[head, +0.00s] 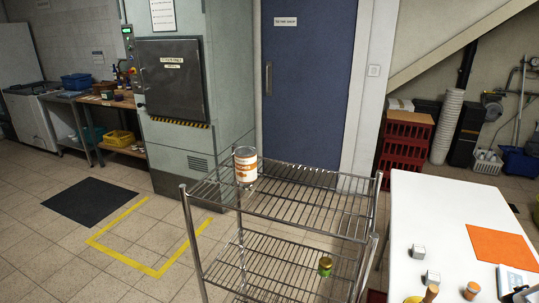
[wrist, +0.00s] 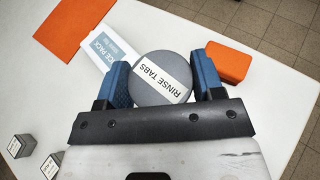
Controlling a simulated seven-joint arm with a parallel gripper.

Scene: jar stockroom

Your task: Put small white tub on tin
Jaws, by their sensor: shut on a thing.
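My gripper (wrist: 165,85) is shut, with its blue fingers on either side of a round tub (wrist: 150,92) with a grey top and a white label reading "RINSE TABS". I see it from above; its side is hidden, so I cannot tell whether its body is white. It is over or on the white table, and its height is unclear. A tin (head: 246,166) with a white and orange label stands upright on the top shelf of the wire rack, near its left back corner. The tin is not in the wrist view.
The wire rack (head: 300,199) has free room on its top shelf; a green jar (head: 325,266) stands lower down. The white table (head: 440,215) holds an orange mat (head: 502,247), small grey cubes (head: 418,252), an ice pack box (wrist: 118,52) and an orange block (wrist: 228,62).

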